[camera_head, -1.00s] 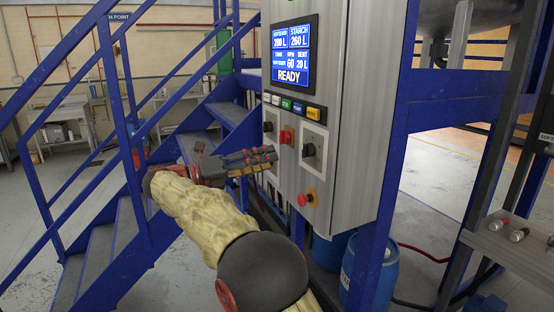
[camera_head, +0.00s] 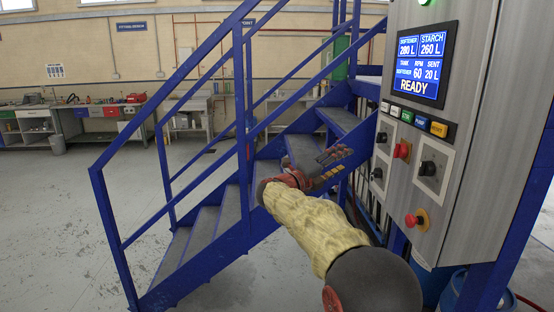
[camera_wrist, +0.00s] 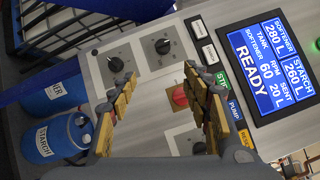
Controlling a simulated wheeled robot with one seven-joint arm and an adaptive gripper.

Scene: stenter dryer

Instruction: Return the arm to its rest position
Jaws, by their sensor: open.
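My arm reaches forward in the head view, its forearm in a tan quilted cover. My gripper (camera_head: 326,168) is in front of the blue stairs, left of the grey control cabinet (camera_head: 471,150) and apart from it. In the wrist view my gripper (camera_wrist: 163,100) is open and empty, its two padded fingers spread. Between them show the cabinet's grey face and a red button (camera_wrist: 179,97). The cabinet's screen (camera_head: 421,63) reads READY, with softener 280 L and starch 260 L.
Blue stairs (camera_head: 205,222) with railings stand close behind and left of my arm. A red button (camera_head: 416,220) and black knobs (camera_head: 428,168) stick out from the cabinet. Blue drums (camera_wrist: 57,137) stand below it. The floor (camera_head: 70,215) at left is clear up to the workbenches.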

